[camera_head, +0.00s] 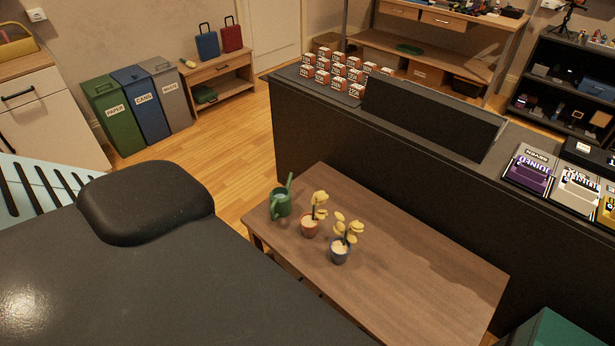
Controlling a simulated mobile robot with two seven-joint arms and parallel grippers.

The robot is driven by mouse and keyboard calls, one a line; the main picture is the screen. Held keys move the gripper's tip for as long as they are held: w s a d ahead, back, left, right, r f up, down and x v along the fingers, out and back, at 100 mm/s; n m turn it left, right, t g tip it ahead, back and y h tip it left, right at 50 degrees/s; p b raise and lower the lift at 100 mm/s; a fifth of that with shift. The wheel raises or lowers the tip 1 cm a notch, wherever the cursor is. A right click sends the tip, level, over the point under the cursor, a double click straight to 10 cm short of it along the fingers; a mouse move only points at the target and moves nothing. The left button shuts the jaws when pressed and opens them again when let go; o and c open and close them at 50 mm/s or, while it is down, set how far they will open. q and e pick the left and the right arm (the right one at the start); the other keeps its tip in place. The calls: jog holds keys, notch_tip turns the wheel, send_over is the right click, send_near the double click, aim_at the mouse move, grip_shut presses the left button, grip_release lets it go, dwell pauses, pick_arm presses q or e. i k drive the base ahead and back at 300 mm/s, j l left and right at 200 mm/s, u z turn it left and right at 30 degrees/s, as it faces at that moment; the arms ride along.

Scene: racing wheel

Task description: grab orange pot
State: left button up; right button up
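The orange pot (309,228) stands upright on the wooden table (430,270), near its left end. A plant with yellow leaves grows out of it. A blue pot (340,256) with a similar yellow plant stands just to its right and nearer to me. A green watering can (280,204) stands close to its left. Neither of my grippers shows in the head view.
A black padded surface (120,280) fills the lower left, in front of the table. A dark counter (330,140) with several small boxes stands behind the table. The right part of the table is clear. A green box (555,332) is at the lower right.

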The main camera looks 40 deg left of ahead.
aim_at(309, 222)
jog(key=i+j, duration=0.1)
jog(key=j, duration=0.25)
jog(key=i+j, duration=0.15)
jog(key=j, duration=0.25)
jog(key=i+j, duration=0.1)
jog(key=j, duration=0.25)
jog(key=i+j, duration=0.15)
jog(key=j, duration=0.2)
jog(key=i+j, duration=0.1)
jog(key=j, duration=0.3)
